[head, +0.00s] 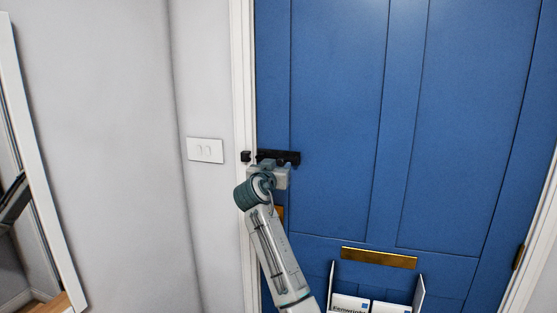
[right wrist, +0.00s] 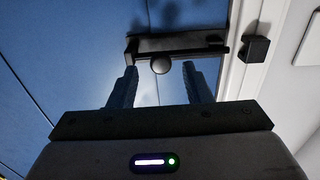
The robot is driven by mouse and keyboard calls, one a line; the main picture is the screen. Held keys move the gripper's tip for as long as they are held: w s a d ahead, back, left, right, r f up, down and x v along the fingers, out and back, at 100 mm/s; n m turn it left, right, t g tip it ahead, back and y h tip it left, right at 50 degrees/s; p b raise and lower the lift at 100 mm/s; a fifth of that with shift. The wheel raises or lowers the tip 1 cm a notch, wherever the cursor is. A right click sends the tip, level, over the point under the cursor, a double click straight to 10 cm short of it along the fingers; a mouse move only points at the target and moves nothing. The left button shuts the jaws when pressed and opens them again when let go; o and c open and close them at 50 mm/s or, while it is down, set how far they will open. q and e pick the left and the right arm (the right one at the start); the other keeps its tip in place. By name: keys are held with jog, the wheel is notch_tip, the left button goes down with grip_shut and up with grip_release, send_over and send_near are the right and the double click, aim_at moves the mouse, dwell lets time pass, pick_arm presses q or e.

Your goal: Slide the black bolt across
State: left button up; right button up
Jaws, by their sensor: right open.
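The black bolt (head: 285,156) is mounted on the blue door near its left edge. The black keeper (head: 246,156) is on the white frame beside it. In the right wrist view the bolt (right wrist: 185,43) has a round knob (right wrist: 160,66), and a small gap shows between the bolt's end and the keeper (right wrist: 256,49). My right gripper (right wrist: 160,78) is open, with its fingers on either side of the knob and apart from it. In the head view the right gripper (head: 272,168) is just below the bolt and partly hides it. My left gripper is not in view.
A white switch plate (head: 205,150) is on the wall left of the door frame. A brass letter plate (head: 378,258) is lower on the door, above a white holder with boxes (head: 350,303). A white-framed opening or mirror (head: 45,170) is at far left.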

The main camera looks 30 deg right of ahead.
jog(key=shift+x, duration=0.95)
jog(key=shift+c, duration=0.4)
